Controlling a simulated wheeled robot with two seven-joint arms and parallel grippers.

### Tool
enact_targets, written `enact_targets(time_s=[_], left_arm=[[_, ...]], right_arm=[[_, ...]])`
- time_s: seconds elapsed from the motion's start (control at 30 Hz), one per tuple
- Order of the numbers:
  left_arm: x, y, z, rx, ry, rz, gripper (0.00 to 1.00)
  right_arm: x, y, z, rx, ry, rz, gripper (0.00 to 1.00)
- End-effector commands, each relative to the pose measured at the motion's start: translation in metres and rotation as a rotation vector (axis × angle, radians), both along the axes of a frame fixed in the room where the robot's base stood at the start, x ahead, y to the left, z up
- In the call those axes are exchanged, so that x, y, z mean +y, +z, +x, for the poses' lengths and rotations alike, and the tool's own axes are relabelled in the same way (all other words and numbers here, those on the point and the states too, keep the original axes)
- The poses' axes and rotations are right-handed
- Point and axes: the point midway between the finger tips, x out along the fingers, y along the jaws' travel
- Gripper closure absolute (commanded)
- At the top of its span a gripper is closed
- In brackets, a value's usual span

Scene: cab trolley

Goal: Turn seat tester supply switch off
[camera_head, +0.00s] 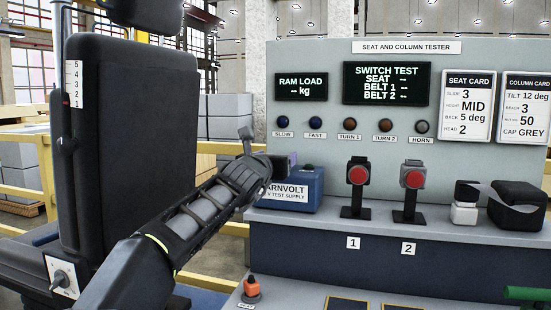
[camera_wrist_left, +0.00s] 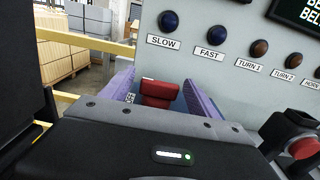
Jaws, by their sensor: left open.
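The blue test supply box (camera_head: 301,190), lettered "ARNVOLT" and "V TEST SUPPLY" where it shows, stands on the tester's ledge. My left gripper (camera_head: 279,163) is over its top left part and hides that part of it. In the left wrist view, a red switch handle (camera_wrist_left: 160,92) stands between the two open purple fingers (camera_wrist_left: 160,86), with a gap visible on each side. The switch is hidden behind my gripper in the head view, and I cannot tell its on or off position. My right gripper is not in view.
The tester panel (camera_head: 310,140) rises just behind the box, with a row of lamps. Two red buttons on stands (camera_head: 358,175) (camera_head: 412,175) are to the right. A black seat (camera_head: 120,140) stands at the left. An orange-topped knob (camera_head: 251,287) is on the lower ledge.

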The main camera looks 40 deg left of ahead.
Motion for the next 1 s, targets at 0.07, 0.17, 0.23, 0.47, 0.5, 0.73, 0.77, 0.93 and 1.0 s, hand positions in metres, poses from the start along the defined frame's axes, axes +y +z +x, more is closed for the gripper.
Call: enact_targets(time_s=[0.07,0.17,0.23,0.47,0.5,0.73,0.77,0.93,1.0], left_arm=[[-0.001,0.001,-0.004,-0.002,0.000,0.002,0.30],[-0.005,0.001,-0.013,-0.001,0.000,0.003,0.30],[-0.008,0.001,-0.023,-0.002,0.000,0.002,0.30],[-0.021,0.002,-0.057,-0.002,0.000,0.002,0.30],[-0.023,0.001,-0.062,-0.001,-0.001,0.000,0.30],[-0.026,0.000,-0.073,0.000,0.000,0.001,0.30],[-0.026,0.000,-0.073,0.000,0.000,0.001,0.30],[-0.026,0.000,-0.073,0.000,0.000,0.000,0.30],[-0.026,0.000,-0.072,0.000,0.000,0.000,0.30]], right_arm=[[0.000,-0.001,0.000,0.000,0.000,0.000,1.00],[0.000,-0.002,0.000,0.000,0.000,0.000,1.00],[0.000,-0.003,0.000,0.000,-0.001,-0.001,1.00],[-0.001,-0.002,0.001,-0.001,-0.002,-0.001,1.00],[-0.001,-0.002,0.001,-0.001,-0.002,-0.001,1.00],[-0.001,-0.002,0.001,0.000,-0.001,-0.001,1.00],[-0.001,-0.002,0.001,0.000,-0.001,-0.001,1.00],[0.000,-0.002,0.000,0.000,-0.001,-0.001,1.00],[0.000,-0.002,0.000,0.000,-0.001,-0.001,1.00]])
